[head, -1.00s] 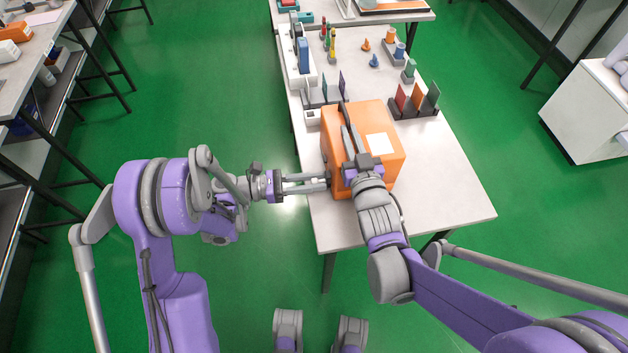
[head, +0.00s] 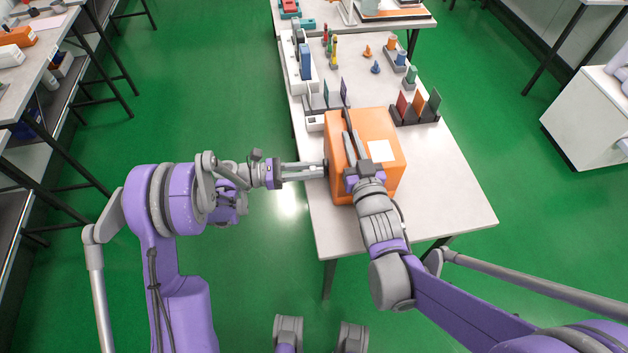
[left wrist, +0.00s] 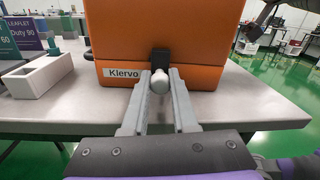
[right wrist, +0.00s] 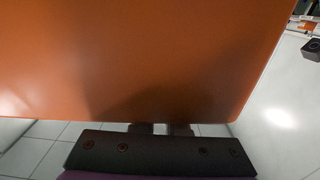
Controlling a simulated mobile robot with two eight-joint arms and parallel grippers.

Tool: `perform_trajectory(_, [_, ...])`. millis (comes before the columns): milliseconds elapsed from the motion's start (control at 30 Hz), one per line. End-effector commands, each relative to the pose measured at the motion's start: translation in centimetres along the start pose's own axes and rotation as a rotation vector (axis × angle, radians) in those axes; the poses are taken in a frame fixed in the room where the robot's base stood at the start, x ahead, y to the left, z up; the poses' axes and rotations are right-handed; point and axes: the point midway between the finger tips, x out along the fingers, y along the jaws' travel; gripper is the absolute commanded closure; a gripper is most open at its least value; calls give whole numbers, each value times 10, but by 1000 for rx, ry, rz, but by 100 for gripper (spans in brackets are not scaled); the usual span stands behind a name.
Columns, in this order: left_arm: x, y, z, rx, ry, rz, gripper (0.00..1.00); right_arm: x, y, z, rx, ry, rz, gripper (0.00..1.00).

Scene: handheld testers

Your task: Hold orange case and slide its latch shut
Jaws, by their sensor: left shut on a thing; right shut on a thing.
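The orange case (head: 388,180) stands on the near part of the white table, with a pale square on its top. My left gripper (head: 322,168) meets the case's left side from the left. In the left wrist view, its fingers (left wrist: 160,88) are shut on a pale rounded latch knob (left wrist: 159,82) on a dark mount, beside a "Klervo" label (left wrist: 122,75). My right gripper (head: 354,150) is over the case top and shut on the case, seemingly at its dark handle (head: 347,119). Its fingertips are hidden in the right wrist view, where the orange surface (right wrist: 140,55) fills most of the picture.
A holder with coloured upright cards (head: 415,108) stands behind the case to the right. Another card rack (head: 326,98) and a small white box (head: 314,123) stand behind to the left. Several small coloured pieces lie farther back. The table (head: 450,195) is clear at the right.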

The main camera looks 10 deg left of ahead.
Motion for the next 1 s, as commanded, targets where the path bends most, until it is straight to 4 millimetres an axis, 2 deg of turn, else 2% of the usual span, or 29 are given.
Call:
perform_trajectory(267, [-1, 3, 1, 1, -1, 4, 100, 0, -1, 1, 1, -2, -2, 100])
perform_trajectory(300, [-1, 3, 1, 1, -1, 5, 70, 0, -1, 1, 1, -2, -2, 100])
perform_trajectory(467, [-1, 3, 1, 1, -1, 5, 42, -1, -1, 1, 1, -2, -2, 100])
perform_trajectory(767, [-2, 3, 0, 1, -1, 4, 42, -1, -1, 1, 1, -2, -2, 100])
perform_trajectory(867, [-9, 3, 0, 1, -1, 6, 42, -1, -1, 1, 1, -2, -2, 100])
perform_trajectory(1000, [-33, 4, 0, 1, -1, 9, 42, -1, -1, 1, 1, -3, -2, 100])
